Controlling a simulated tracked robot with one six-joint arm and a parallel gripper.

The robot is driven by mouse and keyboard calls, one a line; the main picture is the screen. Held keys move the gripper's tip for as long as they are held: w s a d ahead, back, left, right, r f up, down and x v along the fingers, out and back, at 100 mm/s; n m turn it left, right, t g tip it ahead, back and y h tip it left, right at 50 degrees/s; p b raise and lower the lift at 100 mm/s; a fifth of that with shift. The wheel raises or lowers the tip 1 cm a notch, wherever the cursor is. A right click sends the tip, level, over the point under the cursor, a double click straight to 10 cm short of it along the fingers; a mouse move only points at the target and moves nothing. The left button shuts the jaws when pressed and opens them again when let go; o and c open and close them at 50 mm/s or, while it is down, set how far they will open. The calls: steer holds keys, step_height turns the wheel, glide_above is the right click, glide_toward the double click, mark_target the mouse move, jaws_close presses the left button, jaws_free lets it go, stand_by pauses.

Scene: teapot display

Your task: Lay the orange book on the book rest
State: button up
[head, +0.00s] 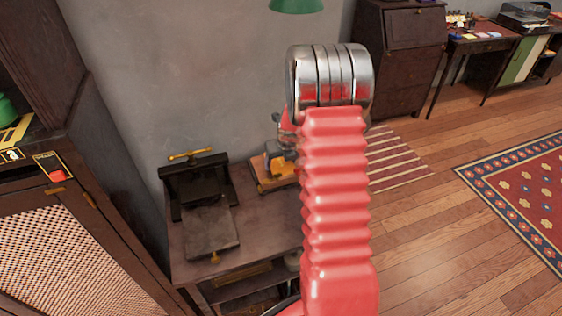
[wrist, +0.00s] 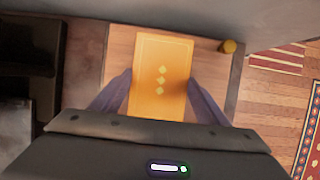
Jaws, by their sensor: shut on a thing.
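In the head view a part of the orange book (head: 283,167) shows beside my red arm, over the wooden rest (head: 262,182). My arm hides most of the gripper there.
A black press (head: 193,185) with a brass handle stands left of the rest on the same dark table (head: 185,258). A grey wall is close behind. A cabinet (head: 80,245) stands at the left.

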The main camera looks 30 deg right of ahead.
steer(key=o, duration=1.2)
steer(key=shift+v, duration=6.05)
